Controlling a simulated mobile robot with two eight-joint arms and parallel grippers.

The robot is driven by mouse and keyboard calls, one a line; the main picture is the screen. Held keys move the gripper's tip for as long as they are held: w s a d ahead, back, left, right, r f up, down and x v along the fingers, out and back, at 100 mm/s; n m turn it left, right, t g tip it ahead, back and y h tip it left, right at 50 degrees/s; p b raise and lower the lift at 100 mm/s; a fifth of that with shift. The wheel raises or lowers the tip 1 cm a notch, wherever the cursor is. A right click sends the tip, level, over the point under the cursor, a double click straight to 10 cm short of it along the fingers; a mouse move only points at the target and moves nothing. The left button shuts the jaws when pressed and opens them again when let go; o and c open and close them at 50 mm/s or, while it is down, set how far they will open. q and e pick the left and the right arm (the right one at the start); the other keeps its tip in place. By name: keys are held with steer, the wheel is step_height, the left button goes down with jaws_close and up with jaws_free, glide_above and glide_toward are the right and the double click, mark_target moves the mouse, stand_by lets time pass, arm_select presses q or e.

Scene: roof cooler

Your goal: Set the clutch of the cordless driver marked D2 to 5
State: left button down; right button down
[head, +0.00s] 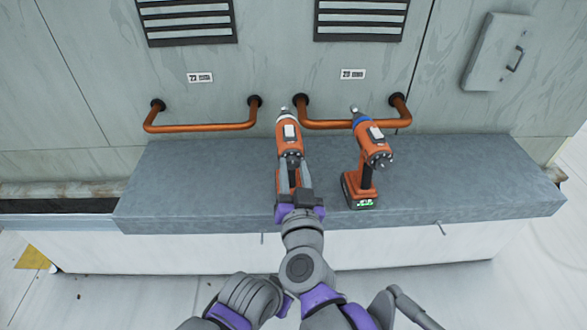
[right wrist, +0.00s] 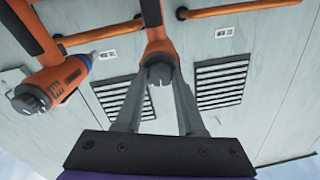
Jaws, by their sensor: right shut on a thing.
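Two orange cordless drivers stand on the grey bench top. The left driver (head: 289,148) has a pale collar near its nose, and the right driver (head: 373,149) has a blue collar. My right gripper (head: 296,174) is shut on the left driver, its fingers on either side of it; the battery end is mostly hidden. In the right wrist view this held driver (right wrist: 158,52) sits between the fingers, and the other driver (right wrist: 50,85) is beside it. I cannot read any D2 mark or clutch number. My left gripper is not in view.
The grey bench top (head: 450,190) is clear at its left and right ends. Two copper-coloured rails (head: 200,127) run along the wall behind it, close to the driver noses. Vents (head: 187,20), small labels and a wall panel (head: 498,50) are above.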

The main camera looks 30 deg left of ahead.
steer(key=m, duration=0.4)
steer(key=shift+p, duration=0.35)
steer(key=m, duration=0.3)
steer(key=shift+m, duration=0.4)
steer(key=m+p, duration=0.1)
steer(key=m, duration=0.3)
steer(key=shift+m, duration=2.1)
steer(key=c, duration=0.5)
jaws_free()
steer(key=shift+d+f, duration=0.1)
